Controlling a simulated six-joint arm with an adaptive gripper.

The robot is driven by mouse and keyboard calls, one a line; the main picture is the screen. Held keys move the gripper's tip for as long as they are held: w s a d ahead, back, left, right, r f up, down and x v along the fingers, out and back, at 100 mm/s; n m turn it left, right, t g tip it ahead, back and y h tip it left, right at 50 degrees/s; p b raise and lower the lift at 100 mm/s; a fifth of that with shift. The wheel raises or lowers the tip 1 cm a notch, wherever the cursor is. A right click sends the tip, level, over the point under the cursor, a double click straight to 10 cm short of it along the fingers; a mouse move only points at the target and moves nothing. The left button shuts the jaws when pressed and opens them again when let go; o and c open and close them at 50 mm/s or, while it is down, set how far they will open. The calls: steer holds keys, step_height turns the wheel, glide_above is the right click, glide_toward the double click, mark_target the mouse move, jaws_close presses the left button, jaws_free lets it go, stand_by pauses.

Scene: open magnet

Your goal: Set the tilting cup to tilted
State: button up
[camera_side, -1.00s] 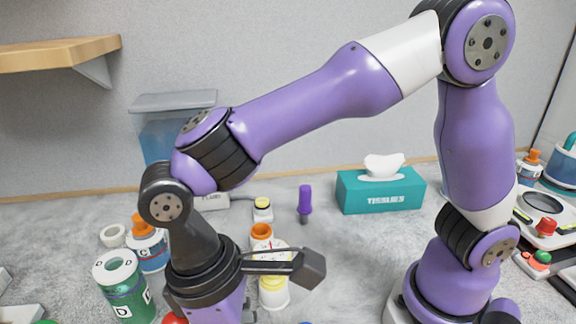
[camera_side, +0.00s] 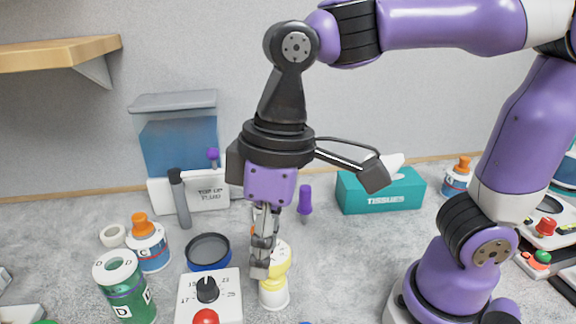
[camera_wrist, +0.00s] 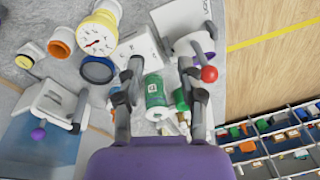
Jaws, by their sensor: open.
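A white round cup-like piece (camera_wrist: 188,43) with a red ball knob (camera_wrist: 209,74) shows at the upper right of the wrist view; it appears to be the tilting cup. In the side view only the red knob (camera_side: 205,316) shows at the bottom edge; the cup is cut off, so I cannot tell its tilt. My gripper (camera_side: 260,270) points down beside the yellow gauge, seen nearly edge-on. In the wrist view my gripper (camera_wrist: 161,68) is open and empty, with its right finger near the cup; I cannot tell whether they touch.
A white dial box (camera_side: 222,294), a yellow-rimmed gauge (camera_wrist: 97,37), a blue dish (camera_side: 208,266) and a green bottle (camera_side: 138,306) crowd the area. A fluid tank (camera_side: 180,140) stands behind. A teal tissue box (camera_side: 352,198) is at the back right.

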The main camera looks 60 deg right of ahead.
steer(key=d+f+m+t+h, duration=0.1)
steer(key=d+m+t, duration=0.4)
steer(key=d, duration=1)
steer(key=shift+w+d+f+h, duration=0.15)
steer(key=shift+w+d+h, duration=0.15)
steer(key=shift+w, duration=0.15)
steer(key=shift+a, duration=0.3)
jaws_close()
steer(key=s+a+r+m+g+y, duration=0.1)
steer(key=s+a+r+g+y, duration=0.1)
steer(key=a+r, duration=0.3)
steer(key=s+a+r+m+g+y, duration=0.1)
steer(key=a+r+m+g+y, duration=0.15)
steer(key=a, duration=0.55)
steer(key=w+a+f, duration=0.2)
steer(key=a+f, duration=0.5)
steer(key=f, duration=0.2)
